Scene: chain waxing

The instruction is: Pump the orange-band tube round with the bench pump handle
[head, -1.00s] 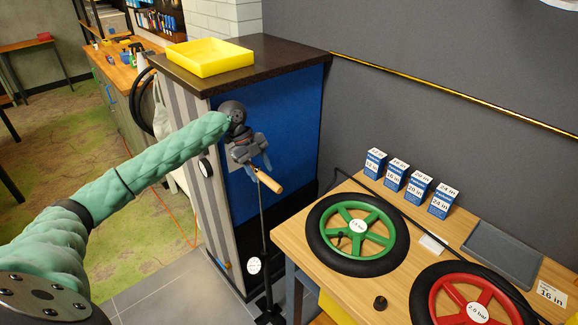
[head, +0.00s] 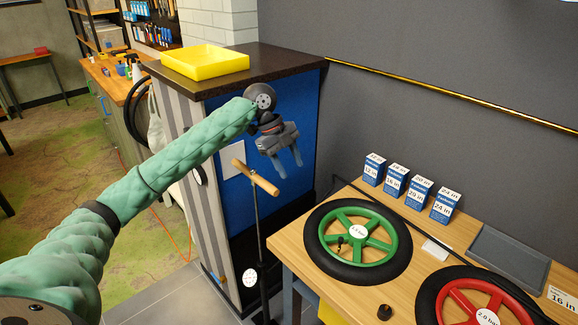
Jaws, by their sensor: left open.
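The bench pump's wooden handle (head: 256,177) sits across the top of a thin upright rod, in front of the blue panel. The pump's round white gauge (head: 249,277) is low on the pump. My left gripper (head: 288,164) is open and empty, pointing down. Its fingers are just above and to the right of the handle's right end; I cannot tell whether they touch it. The green wheel (head: 325,217) lies flat on the wooden bench with a bar label at its hub. I cannot make out an orange band. My right gripper is not in view.
The red wheel (head: 430,292) labelled 2.0 bar, several blue tube boxes (head: 396,183) and a grey tray (head: 508,256) are on the bench. A small black knob (head: 384,312) is near its front edge. A yellow tray (head: 204,65) tops the cabinet left of the bench.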

